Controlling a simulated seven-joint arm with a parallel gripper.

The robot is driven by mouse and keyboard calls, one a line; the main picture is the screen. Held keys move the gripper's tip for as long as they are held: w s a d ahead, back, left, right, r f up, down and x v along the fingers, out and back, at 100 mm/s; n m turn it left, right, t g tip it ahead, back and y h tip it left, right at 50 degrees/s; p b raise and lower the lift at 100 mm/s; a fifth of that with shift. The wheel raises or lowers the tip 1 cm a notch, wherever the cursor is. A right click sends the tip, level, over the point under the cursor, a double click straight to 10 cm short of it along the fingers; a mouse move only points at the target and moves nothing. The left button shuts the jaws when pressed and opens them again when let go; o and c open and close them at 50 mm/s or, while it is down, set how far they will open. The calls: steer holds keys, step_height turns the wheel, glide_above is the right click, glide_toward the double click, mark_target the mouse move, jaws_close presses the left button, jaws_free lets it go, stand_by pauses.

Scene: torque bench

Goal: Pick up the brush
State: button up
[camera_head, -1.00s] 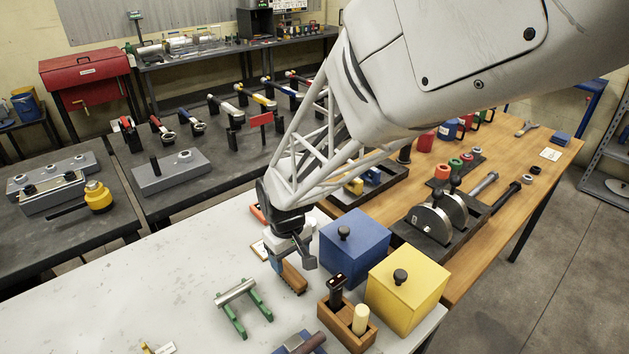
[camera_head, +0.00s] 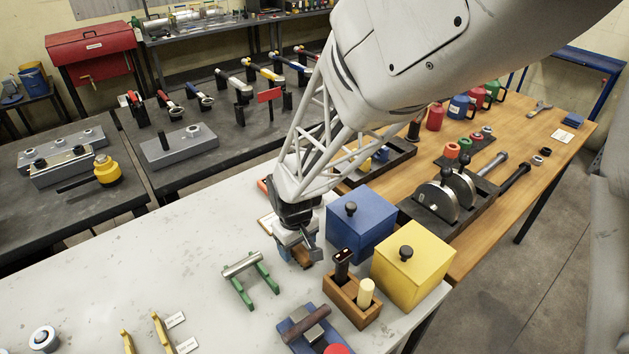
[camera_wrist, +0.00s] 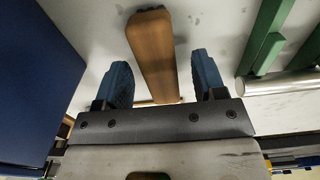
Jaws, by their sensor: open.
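The brush (camera_wrist: 153,50), with a brown wooden body, lies on the pale bench top. In the wrist view it runs between my gripper's two blue fingers, with a visible space on each side. My gripper (camera_wrist: 160,64) is open and points down at it. In the head view my gripper (camera_head: 297,250) hides most of the brush, and only a small brown part (camera_head: 302,258) shows. I cannot tell how far down the fingers reach beside the brush.
A blue box (camera_head: 360,232) stands close to the right of my gripper, with a yellow box (camera_head: 412,268) beyond it. A wooden holder (camera_head: 345,305) is in front. A green stand with a metal bar (camera_head: 243,265) is to the left.

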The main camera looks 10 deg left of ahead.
steer(key=shift+f, duration=0.6)
steer(key=c, duration=1.1)
steer(key=shift+r, duration=0.15)
step_height(320, 180, up, 10)
steer(key=shift+f, duration=0.15)
stand_by(0.4)
